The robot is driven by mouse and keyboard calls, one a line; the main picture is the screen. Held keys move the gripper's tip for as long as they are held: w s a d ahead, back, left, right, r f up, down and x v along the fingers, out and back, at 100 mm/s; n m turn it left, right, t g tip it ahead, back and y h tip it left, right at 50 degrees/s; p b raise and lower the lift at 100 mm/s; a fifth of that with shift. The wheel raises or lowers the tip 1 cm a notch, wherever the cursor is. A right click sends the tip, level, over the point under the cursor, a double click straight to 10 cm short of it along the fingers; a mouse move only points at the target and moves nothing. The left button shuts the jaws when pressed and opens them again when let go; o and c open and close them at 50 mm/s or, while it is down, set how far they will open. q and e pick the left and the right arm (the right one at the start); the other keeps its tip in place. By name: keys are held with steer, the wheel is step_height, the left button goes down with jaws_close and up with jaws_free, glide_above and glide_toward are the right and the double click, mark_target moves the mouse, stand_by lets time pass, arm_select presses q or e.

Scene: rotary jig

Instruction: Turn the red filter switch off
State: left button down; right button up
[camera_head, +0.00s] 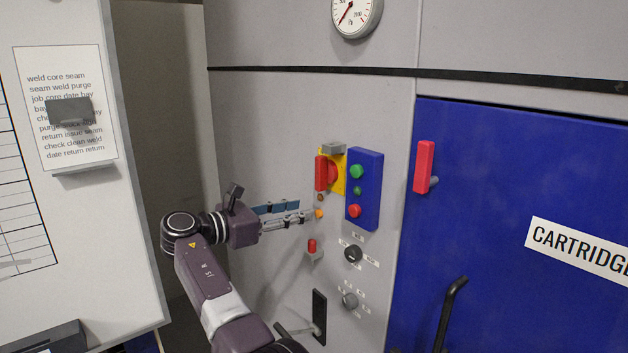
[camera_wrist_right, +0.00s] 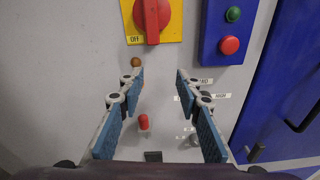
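A large red rotary handle (camera_head: 321,173) sits on a yellow plate (camera_head: 340,185) on the grey panel. In the right wrist view the handle (camera_wrist_right: 152,20) stands vertical, with an OFF label (camera_wrist_right: 135,39) at the plate's lower left. A small red-capped switch (camera_head: 312,246) sticks out lower on the panel; its cap also shows in the right wrist view (camera_wrist_right: 143,122). No label shows which is the filter switch. My right gripper (camera_head: 305,211) is open and empty, below the yellow plate and above the red-capped switch. My left gripper is not in view.
A blue button box (camera_head: 364,189) adjoins the yellow plate on the right. A blue cabinet door (camera_head: 500,180) with a black handle (camera_head: 452,305) is at right. A whiteboard (camera_head: 120,230) stands left.

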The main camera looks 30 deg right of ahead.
steer(key=n+h, duration=0.1)
glide_toward(317, 179)
steer(key=d, duration=0.2)
steer(key=d+p, duration=0.1)
steer(key=d, duration=0.1)
steer(key=d+p, duration=0.1)
steer(key=d, duration=0.3)
steer(key=shift+w+d+p, duration=0.4)
steer(key=shift+d, duration=0.3)
steer(key=shift+w, duration=0.1)
steer(key=shift+c, duration=0.7)
jaws_close()
